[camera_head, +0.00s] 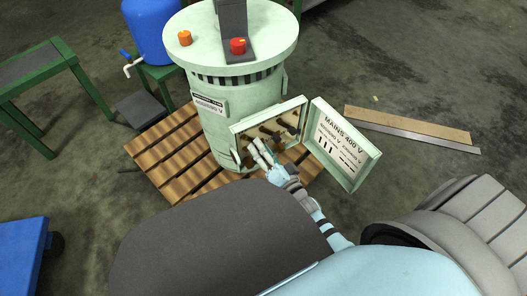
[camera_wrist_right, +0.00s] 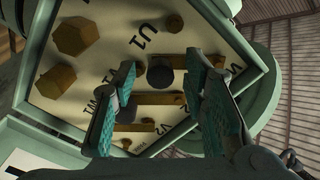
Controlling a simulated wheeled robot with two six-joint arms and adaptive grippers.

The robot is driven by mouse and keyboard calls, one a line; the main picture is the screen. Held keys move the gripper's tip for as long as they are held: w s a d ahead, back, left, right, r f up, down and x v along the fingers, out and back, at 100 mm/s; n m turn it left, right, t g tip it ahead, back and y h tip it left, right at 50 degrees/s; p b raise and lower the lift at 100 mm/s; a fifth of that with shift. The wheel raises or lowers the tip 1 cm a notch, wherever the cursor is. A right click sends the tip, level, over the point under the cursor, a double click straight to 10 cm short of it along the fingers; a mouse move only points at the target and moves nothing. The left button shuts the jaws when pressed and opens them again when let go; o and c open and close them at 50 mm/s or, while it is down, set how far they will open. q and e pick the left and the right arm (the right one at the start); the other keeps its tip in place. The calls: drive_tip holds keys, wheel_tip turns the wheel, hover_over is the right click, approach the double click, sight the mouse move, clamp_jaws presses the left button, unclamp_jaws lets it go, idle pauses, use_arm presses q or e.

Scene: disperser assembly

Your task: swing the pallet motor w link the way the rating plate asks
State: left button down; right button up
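The pallet motor (camera_head: 240,115) is a pale green drum standing upright, with its terminal box (camera_head: 236,135) open at the front. A white rating plate (camera_head: 208,104) on the drum ends in "V"; its figures are too small to read surely. In the right wrist view, brass link bars (camera_wrist_right: 175,98) and a dark round knob (camera_wrist_right: 160,77) sit on a cream board marked U1, W1 and V2. I cannot tell surely which bar is the w link. My right gripper (camera_head: 259,152) is at the box; its teal-padded fingers (camera_wrist_right: 170,80) are apart, with the knob showing between them. My left gripper is out of view.
The box lid (camera_head: 343,145) hangs open at right, printed "MAINS 400 V" with link diagrams. The motor stands on a wooden pallet (camera_head: 150,150). Large brass nuts (camera_wrist_right: 76,36) sit beside the bars. A blue barrel (camera_head: 150,30) and green bench (camera_head: 35,70) stand left; planks (camera_head: 410,123) lie right.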

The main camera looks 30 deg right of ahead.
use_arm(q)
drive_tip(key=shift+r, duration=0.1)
use_arm(e)
drive_tip(key=shift+c, duration=0.6)
clamp_jaws()
